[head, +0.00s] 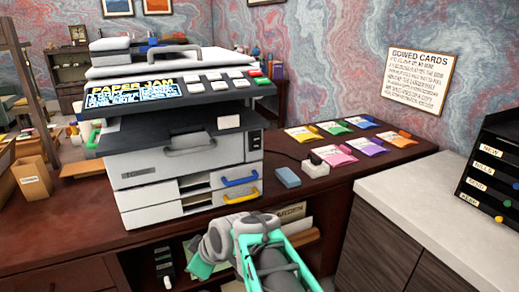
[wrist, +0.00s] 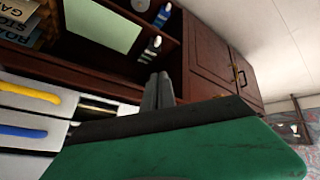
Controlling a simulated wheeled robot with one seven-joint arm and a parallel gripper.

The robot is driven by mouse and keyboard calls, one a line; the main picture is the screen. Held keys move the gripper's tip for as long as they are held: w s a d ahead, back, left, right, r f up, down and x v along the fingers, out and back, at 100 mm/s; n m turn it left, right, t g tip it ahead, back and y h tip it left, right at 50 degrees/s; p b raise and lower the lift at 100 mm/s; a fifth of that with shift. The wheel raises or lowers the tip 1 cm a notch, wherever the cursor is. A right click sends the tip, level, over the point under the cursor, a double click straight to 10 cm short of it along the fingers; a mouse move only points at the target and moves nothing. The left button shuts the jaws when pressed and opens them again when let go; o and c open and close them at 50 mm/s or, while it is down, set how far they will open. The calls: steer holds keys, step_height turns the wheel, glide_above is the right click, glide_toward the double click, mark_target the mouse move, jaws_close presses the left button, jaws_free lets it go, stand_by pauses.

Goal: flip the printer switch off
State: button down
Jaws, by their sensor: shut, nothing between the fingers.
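The printer (head: 185,135) stands on the dark wooden desk, with a "PAPER JAM" display (head: 130,92) on its front. A small dark panel (head: 256,141) shows at the right of its front; I cannot tell if this is the switch, or its position. My gripper shows in the wrist view (wrist: 157,92) with its two grey fingers together and empty. In the head view my arm is low in front of the desk edge, below and right of the printer; the fingertips are not clear there. The wrist view shows the printer's drawers (wrist: 35,105) at the left, apart from the fingers.
A blue block (head: 287,177) and a white block (head: 315,166) lie right of the printer, near several colored packets (head: 335,152). A pale counter (head: 440,190) with a dark labelled organizer (head: 495,165) is at the right. Shelves under the desk hold things.

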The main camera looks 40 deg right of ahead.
steer(key=w+d+r+n+t+h+b, duration=0.1)
steer(key=d+r+n+t, duration=0.3)
steer(key=d, duration=0.5)
steer(key=w+d+r+n+t+h+b, duration=0.1)
steer(key=d+r+n+t+h, duration=0.1)
steer(key=d+r+t, duration=0.4)
steer(key=s+d+r+n+t+h, duration=0.1)
steer(key=s+d+r+n+h, duration=0.1)
steer(key=s+d+r, duration=0.4)
steer(key=d+r+h, duration=0.1)
steer(key=d+r, duration=0.1)
steer(key=d, duration=0.1)
steer(key=shift+s+d+r+n+h, duration=0.25)
steer(key=shift+s+d+n+h, duration=0.05)
steer(key=shift+s+d, duration=0.1)
steer(key=shift+w, duration=0.1)
steer(key=p, duration=0.3)
glide_toward(255, 139)
steer(key=x, duration=0.7)
steer(key=shift+d+f, duration=0.1)
steer(key=shift+d, duration=0.05)
